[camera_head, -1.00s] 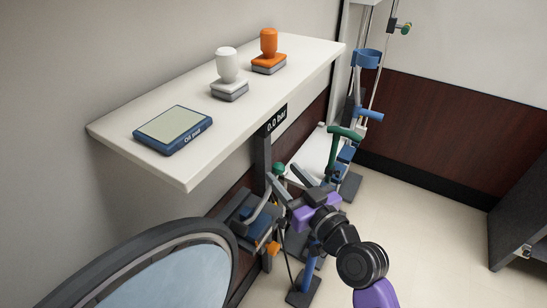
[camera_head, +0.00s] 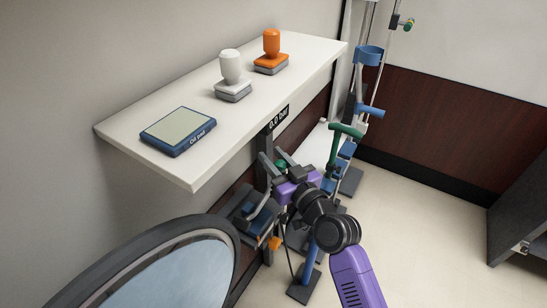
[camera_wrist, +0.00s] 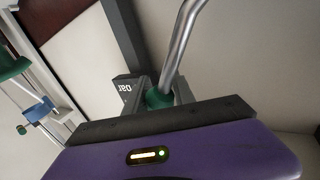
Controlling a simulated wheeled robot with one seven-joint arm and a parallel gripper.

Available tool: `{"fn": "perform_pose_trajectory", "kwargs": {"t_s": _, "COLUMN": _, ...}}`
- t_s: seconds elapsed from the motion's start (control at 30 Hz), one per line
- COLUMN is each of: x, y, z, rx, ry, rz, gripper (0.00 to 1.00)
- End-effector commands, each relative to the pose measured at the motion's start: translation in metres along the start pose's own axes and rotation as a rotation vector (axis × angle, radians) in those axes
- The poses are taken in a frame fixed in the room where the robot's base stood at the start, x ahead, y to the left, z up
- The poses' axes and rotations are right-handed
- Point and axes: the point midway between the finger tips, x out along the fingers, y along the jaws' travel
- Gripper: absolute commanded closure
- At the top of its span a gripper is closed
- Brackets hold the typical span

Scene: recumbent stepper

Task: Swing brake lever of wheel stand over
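The brake lever (camera_head: 259,211) is a bent grey metal tube rising from a dark block beside the large wheel (camera_head: 226,240) at lower left. Its green knob (camera_head: 281,163) is at the tube's upper end. In the wrist view the tube (camera_wrist: 178,48) runs down to the green knob (camera_wrist: 157,97), just ahead of my purple gripper body. My gripper (camera_head: 277,162) is at the knob, its dark fingers apart on either side. Whether a finger touches the knob I cannot tell. My gripper partly hides the lever's upper part.
A white shelf (camera_head: 130,133) with a blue pad (camera_head: 178,131) and white and orange stamp-like objects overhangs on the left, close to my gripper. A dark post with a pressure display (camera_head: 278,117) stands behind. Blue and green handled stands are to the right.

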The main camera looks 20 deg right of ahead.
Motion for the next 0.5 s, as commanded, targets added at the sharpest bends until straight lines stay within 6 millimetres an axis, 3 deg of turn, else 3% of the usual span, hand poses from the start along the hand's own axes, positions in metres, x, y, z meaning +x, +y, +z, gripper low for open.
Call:
{"fn": "perform_pose_trajectory", "kwargs": {"t_s": 0.07, "x": -0.0001, "y": 0.0000, "z": 0.0001, "rx": 0.000, "ry": 0.000, "rz": 0.000, "gripper": 1.00}}
{"fn": "perform_pose_trajectory", "kwargs": {"t_s": 0.5, "x": -0.0003, "y": 0.0001, "z": 0.0002, "rx": 0.000, "ry": -0.001, "rz": 0.000, "gripper": 1.00}}
